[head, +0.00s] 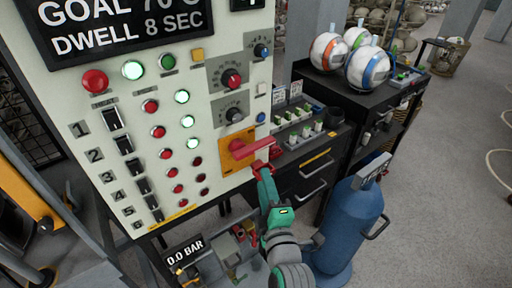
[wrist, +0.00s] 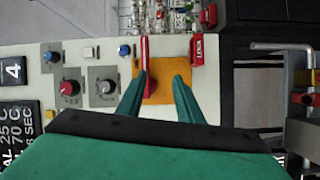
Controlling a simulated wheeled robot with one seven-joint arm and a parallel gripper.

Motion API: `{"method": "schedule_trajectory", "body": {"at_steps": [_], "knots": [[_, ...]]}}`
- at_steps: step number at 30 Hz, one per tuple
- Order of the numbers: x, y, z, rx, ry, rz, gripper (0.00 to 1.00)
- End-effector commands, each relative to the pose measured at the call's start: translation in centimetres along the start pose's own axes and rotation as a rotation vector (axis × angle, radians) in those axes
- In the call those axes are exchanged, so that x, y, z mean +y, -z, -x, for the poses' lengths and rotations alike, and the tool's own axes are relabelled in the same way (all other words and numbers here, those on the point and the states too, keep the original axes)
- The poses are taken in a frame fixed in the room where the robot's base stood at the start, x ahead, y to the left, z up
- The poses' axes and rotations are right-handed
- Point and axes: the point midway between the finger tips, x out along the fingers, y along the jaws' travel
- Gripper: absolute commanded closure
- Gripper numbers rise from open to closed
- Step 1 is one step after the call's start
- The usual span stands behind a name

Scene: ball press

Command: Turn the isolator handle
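The isolator handle (head: 254,148) is a red bar on a yellow-orange plate (head: 226,161), at the lower right of the cream control panel. In the wrist view the handle (wrist: 144,55) stands upright along the left part of the plate (wrist: 170,88). My green gripper (head: 263,170) is in front of the panel, just below the handle in the head view. In the wrist view my gripper (wrist: 161,75) is open, its fingers spread over the plate. The left fingertip overlaps the handle; I cannot tell whether they touch. The right finger is clear of it.
A red lock tag (wrist: 197,50) hangs right of the plate in the wrist view. Knobs (head: 232,79), lit buttons and switches fill the panel. A blue cylinder (head: 346,225) and a black cabinet (head: 378,100) with striped balls stand right. Open floor lies farther right.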

Motion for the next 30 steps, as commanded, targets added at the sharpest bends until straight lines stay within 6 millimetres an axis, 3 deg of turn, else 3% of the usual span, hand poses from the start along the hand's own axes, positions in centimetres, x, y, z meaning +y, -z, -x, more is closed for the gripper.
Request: {"method": "schedule_trajectory", "body": {"at_steps": [3, 7, 13, 24, 30], "knots": [[2.1, 0.1, -0.7, 0.025, -0.005, 0.106, 0.67], [3.1, 0.3, -1.0, 0.040, -0.004, 0.165, 0.67], [3.3, 0.4, -2.5, 0.045, -0.003, 0.180, 0.67], [3.3, 0.7, -8.8, 0.045, -0.004, 0.177, 0.67], [3.2, 0.8, -11.1, 0.044, -0.003, 0.177, 0.67]]}}
